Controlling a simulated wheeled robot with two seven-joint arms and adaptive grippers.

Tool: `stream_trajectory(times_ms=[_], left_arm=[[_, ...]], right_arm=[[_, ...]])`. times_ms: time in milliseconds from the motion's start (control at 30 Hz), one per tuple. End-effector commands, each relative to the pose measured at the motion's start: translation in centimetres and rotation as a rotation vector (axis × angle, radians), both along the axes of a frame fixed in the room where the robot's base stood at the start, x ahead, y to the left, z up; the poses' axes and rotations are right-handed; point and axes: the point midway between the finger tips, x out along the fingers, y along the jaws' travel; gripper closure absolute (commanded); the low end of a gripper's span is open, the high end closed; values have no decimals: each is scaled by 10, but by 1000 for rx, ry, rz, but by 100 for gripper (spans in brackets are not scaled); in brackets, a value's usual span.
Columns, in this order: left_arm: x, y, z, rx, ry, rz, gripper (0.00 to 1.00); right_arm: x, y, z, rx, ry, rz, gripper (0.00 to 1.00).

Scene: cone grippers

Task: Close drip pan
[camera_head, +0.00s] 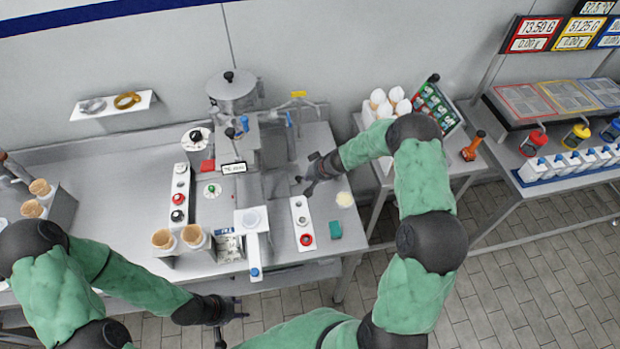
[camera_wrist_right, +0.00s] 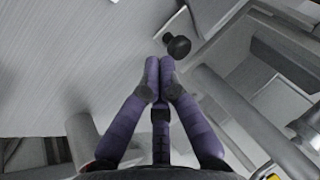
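My right gripper (camera_head: 308,186) is at the right side of the grey machine (camera_head: 234,95), above the metal worktop. In the right wrist view its purple fingers (camera_wrist_right: 160,68) meet at the tips, with nothing visible between them. A black round knob (camera_wrist_right: 178,46) on a pale grey panel shows just beyond the fingertips; I cannot tell whether they touch. The knob may belong to the drip pan, but I cannot clearly make out the pan or how far open it is. My left gripper (camera_head: 232,312) hangs in front of the table's front edge, away from the machine; its opening is unclear.
A white panel with a red button (camera_head: 306,239), a green block (camera_head: 335,230) and a pale round item (camera_head: 345,199) lie right of the machine. Cone holders (camera_head: 180,240) stand at the front. A side table (camera_head: 445,165) stands to the right.

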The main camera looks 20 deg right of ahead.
Motion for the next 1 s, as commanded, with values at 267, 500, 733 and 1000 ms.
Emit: stream_trajectory(times_ms=[267, 500, 733, 1000], left_arm=[[0, 0, -21, 0, 0, -1, 60], [0, 0, -26, 0, 0, 0, 60], [0, 0, -26, 0, 0, 0, 60], [0, 0, -25, 0, 0, 0, 60]], right_arm=[[10, 44, -3, 1, 1, 6, 100], [19, 82, -1, 1, 1, 3, 100], [21, 89, 0, 2, 0, 1, 100], [20, 89, 1, 2, 0, 3, 100]])
